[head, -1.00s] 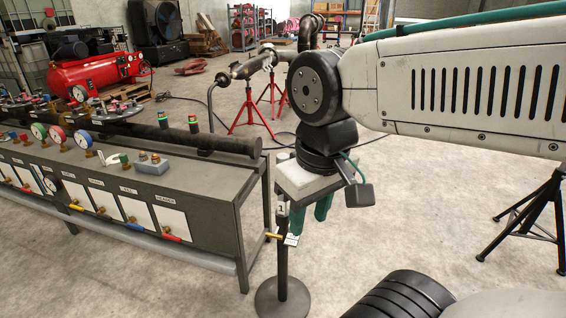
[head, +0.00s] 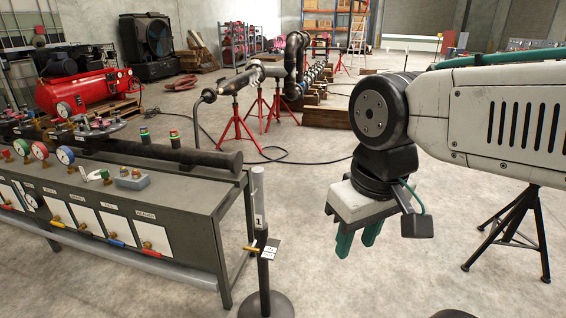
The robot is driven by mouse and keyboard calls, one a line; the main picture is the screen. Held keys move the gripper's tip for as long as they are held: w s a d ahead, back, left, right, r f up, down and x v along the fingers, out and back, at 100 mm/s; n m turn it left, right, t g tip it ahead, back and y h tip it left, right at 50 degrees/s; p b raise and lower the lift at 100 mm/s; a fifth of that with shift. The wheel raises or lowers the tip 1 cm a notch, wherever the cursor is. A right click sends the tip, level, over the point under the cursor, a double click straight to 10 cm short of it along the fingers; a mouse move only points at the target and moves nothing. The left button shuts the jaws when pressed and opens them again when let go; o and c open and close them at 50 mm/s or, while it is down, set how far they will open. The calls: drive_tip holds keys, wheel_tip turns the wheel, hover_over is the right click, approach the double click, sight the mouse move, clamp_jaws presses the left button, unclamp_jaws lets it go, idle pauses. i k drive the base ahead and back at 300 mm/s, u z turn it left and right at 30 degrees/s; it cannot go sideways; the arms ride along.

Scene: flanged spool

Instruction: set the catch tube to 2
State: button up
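The catch tube (head: 259,190) looks to be the grey upright tube on a slim dark stand at the right end of the bench. A label reading 1 shows on its lower part. Below it are a small brass handle (head: 250,249) and a pale card (head: 271,248) whose print is too small to read. My gripper (head: 357,246) hangs to the right of the tube, clear of it, with its green fingers pointing down. The fingers are apart with nothing seen between them.
The grey bench (head: 150,215) with gauges, labelled panels and coloured handles stands left of the tube, close to it. A dark trestle stand (head: 512,232) is at the right. Red tripods (head: 237,122) hold pipework behind. Floor around my gripper is clear.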

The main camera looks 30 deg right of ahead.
sight(257, 175)
drive_tip(key=z, duration=0.1)
drive_tip(key=i, duration=0.85)
drive_tip(key=u, duration=0.45)
